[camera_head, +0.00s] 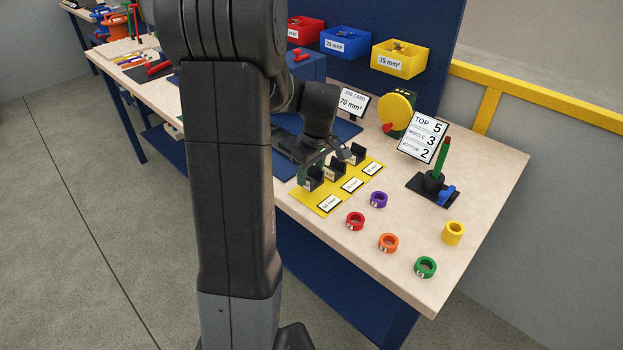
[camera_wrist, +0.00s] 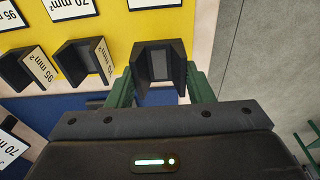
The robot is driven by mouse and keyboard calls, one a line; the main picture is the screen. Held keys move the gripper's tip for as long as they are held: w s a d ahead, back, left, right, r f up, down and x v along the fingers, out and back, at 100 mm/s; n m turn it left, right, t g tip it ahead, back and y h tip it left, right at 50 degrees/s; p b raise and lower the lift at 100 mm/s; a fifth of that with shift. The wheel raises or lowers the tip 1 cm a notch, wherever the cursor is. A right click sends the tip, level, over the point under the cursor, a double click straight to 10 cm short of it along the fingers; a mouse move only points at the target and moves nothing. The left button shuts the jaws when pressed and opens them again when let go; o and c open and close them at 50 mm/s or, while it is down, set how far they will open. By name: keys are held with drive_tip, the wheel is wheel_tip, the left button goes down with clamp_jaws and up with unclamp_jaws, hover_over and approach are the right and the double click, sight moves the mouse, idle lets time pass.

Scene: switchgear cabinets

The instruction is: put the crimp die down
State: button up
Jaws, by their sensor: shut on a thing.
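My gripper (camera_wrist: 160,88) has green fingers shut on a dark U-shaped crimp die (camera_wrist: 160,62), its opening facing the camera. In the head view my gripper (camera_head: 310,172) is at the near left end of the yellow die mat (camera_head: 337,193), and the held die (camera_head: 315,180) shows there. In the wrist view it lines up with two other dark dies on the yellow mat (camera_wrist: 110,25), one marked 70 mm² (camera_wrist: 80,62) and one marked 95 mm² (camera_wrist: 25,70). The held die's marking is hidden. I cannot tell whether its underside touches the mat.
Purple (camera_head: 378,199), red (camera_head: 355,221), orange (camera_head: 388,243), green (camera_head: 425,267) and yellow (camera_head: 453,233) rings lie on the bench right of the mat. A job card (camera_head: 352,103) reads 70 mm². A black stand with a green post (camera_head: 440,165) is farther right.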

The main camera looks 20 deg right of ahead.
sight(316, 184)
drive_tip(key=shift+f, duration=1.3)
drive_tip(key=shift+f, duration=0.1)
drive_tip(key=o, duration=1.2)
wheel_tip(316, 184, up, 12)
drive_tip(key=s, duration=0.1)
drive_tip(key=shift+s+d, duration=0.3)
drive_tip(key=shift+d, duration=0.05)
